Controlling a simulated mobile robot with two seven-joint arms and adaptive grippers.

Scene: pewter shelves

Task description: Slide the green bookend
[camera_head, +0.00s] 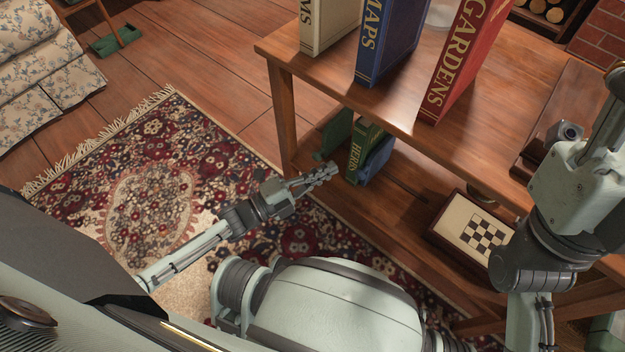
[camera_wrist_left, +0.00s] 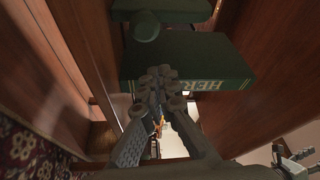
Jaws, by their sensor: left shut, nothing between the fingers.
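The green bookend (camera_head: 336,133) stands on the lower shelf of the wooden table, at its left end, beside the green HERBS book (camera_head: 354,160). In the left wrist view, a green piece with a round knob (camera_wrist_left: 146,26) at the top appears to be the bookend, with the HERBS book (camera_wrist_left: 187,62) just below it. My left gripper (camera_head: 328,173) is shut and empty, just in front of the HERBS book and bookend. Its fingers (camera_wrist_left: 161,80) overlap the book's spine in the wrist view; I cannot tell whether they touch. My right gripper is outside the head view.
A blue book (camera_head: 377,160) leans beside HERBS. A framed checkerboard (camera_head: 474,233) lies farther right on the lower shelf. Large books, including MAPS (camera_head: 388,40) and GARDENS (camera_head: 455,62), stand on the tabletop above (camera_head: 345,88). A table leg (camera_head: 283,115) is near the bookend.

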